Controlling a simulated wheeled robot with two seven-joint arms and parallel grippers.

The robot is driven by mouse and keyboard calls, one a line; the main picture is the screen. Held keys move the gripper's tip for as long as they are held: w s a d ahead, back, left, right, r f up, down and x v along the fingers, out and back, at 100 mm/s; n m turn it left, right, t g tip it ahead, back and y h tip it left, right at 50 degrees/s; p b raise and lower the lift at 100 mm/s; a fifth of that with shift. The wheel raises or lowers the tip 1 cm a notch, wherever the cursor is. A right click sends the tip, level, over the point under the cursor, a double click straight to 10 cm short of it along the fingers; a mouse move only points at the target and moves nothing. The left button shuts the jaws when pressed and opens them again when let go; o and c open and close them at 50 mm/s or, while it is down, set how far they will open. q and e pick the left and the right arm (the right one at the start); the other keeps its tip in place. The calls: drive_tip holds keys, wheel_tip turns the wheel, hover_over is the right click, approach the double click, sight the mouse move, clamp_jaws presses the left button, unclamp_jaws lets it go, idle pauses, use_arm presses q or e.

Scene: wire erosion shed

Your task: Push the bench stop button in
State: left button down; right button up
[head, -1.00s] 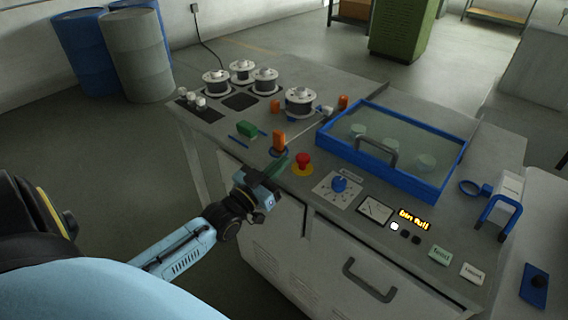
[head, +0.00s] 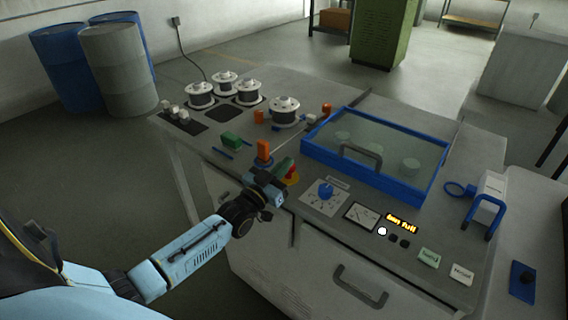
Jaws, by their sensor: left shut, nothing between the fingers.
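The bench stop button (head: 292,172) is a red mushroom head on a yellow disc, near the front edge of the grey bench (head: 350,232). In the head view it is partly hidden behind my left gripper. My left gripper (head: 284,170) is shut and empty, with its dark green fingertips right at the button's left side in the picture. I cannot tell whether the fingers touch the button or whether it is pressed in. My right gripper is not in view.
A blue rotary knob (head: 326,190) and a meter (head: 361,216) sit right of the button. A blue-framed glass lid (head: 375,155) lies behind them. Wire spools (head: 284,110) stand farther back.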

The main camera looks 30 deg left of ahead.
use_arm(q)
wheel_tip(320, 180, down, 2)
drive_tip(key=shift+s+f+b, duration=0.1)
drive_tip(key=shift+b, duration=0.7)
drive_tip(key=shift+s+d+f, duration=0.1)
drive_tip(key=shift+s+f, duration=0.05)
drive_tip(key=shift+f, duration=0.1)
drive_tip(key=r+p, duration=0.4)
drive_tip(key=r, duration=0.1)
drive_tip(key=shift+w+r, duration=0.2)
drive_tip(key=shift+r, duration=0.15)
drive_tip(key=v, duration=0.9)
drive_tip(key=shift+s, duration=0.25)
drive_tip(key=shift+f, duration=0.25)
